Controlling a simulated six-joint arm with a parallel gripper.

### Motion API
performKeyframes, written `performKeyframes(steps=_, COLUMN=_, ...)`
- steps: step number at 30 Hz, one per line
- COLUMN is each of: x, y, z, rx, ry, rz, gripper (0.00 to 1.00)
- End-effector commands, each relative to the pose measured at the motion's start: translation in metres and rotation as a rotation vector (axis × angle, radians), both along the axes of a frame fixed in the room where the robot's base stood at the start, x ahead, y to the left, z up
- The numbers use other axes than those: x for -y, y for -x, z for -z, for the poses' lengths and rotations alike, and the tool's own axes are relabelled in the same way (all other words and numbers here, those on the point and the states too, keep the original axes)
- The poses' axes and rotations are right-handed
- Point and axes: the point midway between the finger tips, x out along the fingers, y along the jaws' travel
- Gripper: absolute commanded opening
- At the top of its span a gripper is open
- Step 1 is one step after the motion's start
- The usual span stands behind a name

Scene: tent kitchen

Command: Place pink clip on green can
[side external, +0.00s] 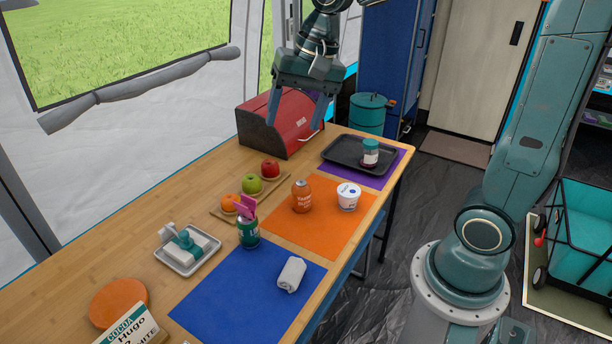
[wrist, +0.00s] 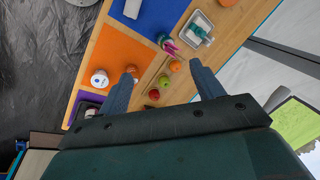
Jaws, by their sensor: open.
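The green can (side external: 249,235) stands upright on the table at the edge of the blue mat. The pink clip (side external: 245,206) is at the top of the can, sticking up above its rim; I cannot tell whether it grips the rim or rests in it. In the wrist view, the can (wrist: 162,38) and the pink clip (wrist: 170,47) show small near the top middle. My gripper (side external: 297,125) is raised high at the far end of the table, in front of the red bread box in the side view. Its fingers (wrist: 160,73) are wide apart with nothing between them.
An orange can (side external: 302,197) and white tub (side external: 348,197) stand on the orange mat. Fruit lies on a board (side external: 222,213) behind. A dark tray (side external: 345,157) holds a jar. A white cloth (side external: 291,275) lies on the blue mat (side external: 225,305). A butter dish (side external: 188,250) stands left.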

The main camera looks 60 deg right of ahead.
Motion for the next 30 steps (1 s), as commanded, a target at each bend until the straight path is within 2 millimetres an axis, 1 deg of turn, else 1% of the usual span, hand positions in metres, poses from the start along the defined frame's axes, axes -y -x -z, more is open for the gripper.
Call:
performKeyframes(steps=1, x=-0.002, y=0.012, z=-0.005, rx=0.024, ry=0.021, rz=-0.04, gripper=0.66)
performKeyframes(steps=9, x=-0.006, y=0.072, z=-0.016, rx=0.129, ry=0.145, rz=-0.267, gripper=0.66)
performKeyframes(steps=14, x=-0.005, y=0.107, z=-0.015, rx=0.185, ry=0.224, rz=-0.397, gripper=0.66)
performKeyframes(steps=18, x=-0.002, y=0.134, z=-0.01, rx=0.229, ry=0.294, rz=-0.504, gripper=0.66)
performKeyframes(steps=21, x=0.0, y=0.149, z=-0.005, rx=0.251, ry=0.335, rz=-0.567, gripper=0.66)
performKeyframes(steps=24, x=0.002, y=0.159, z=-0.001, rx=0.266, ry=0.366, rz=-0.611, gripper=0.66)
performKeyframes(steps=30, x=0.003, y=0.167, z=0.002, rx=0.276, ry=0.391, rz=-0.649, gripper=0.66)
